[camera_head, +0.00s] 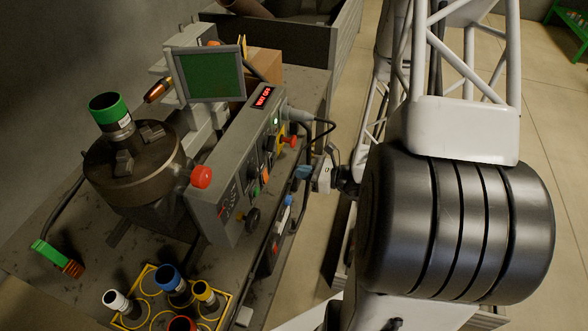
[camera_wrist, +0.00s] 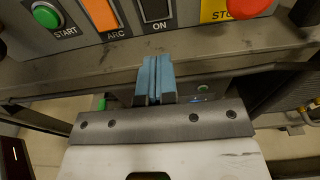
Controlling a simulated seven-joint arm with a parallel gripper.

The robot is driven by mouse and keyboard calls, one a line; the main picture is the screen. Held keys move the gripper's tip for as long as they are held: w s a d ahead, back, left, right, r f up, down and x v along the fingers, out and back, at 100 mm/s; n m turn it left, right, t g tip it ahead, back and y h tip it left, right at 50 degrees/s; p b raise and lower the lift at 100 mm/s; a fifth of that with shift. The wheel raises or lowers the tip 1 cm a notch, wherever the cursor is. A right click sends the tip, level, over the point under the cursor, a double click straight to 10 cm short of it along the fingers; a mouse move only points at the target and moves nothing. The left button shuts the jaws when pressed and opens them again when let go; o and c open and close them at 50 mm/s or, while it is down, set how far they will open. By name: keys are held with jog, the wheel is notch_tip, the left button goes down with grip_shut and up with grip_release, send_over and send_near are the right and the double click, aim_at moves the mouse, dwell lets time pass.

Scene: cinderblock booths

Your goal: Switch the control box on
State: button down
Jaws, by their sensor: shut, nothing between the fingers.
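The grey control box (camera_head: 226,180) stands along the table's right edge in the head view, with a lit red display (camera_head: 263,97) whose text seems to end in OFF. In the wrist view a black rocker switch (camera_wrist: 154,9) labelled ON sits between the orange ARC switch (camera_wrist: 100,13) and the yellow STOP plate with a red button (camera_wrist: 247,6). A green START button (camera_wrist: 47,15) is at the left. My gripper's blue fingertips (camera_wrist: 155,78) are shut and empty, just below the ON label. Contact with the panel cannot be told. My gripper (camera_head: 303,172) also shows in the head view.
A round chuck (camera_head: 130,165) with a green-topped cylinder is left of the box. A yellow holder (camera_head: 142,325) with several capped tubes stands at the front. A monitor (camera_head: 209,75) is behind. Cables and a connector (camera_head: 298,114) hang near the box's far end.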

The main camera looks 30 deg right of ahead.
jog(key=v, duration=0.7)
jog(key=shift+f, duration=0.85)
jog(key=shift+s+d, duration=0.15)
jog(key=s+a+r+n+g+h, duration=0.1)
jog(key=s+a+r+n+g, duration=0.3)
jog(key=a+r+n+g, duration=0.95)
jog(key=s+a+r+n+t+h, duration=0.2)
jog(key=s+r+n+h, duration=0.2)
jog(key=r, duration=0.5)
jog(key=s+a+r+n+t+h, duration=0.2)
jog(key=s+a+r+n+h, duration=0.1)
jog(key=s+r+n+h, duration=0.2)
jog(key=shift+a+r+n+h, duration=0.2)
jog(key=shift+r+n+h, duration=0.8)
jog(key=shift+r+n, duration=1.5)
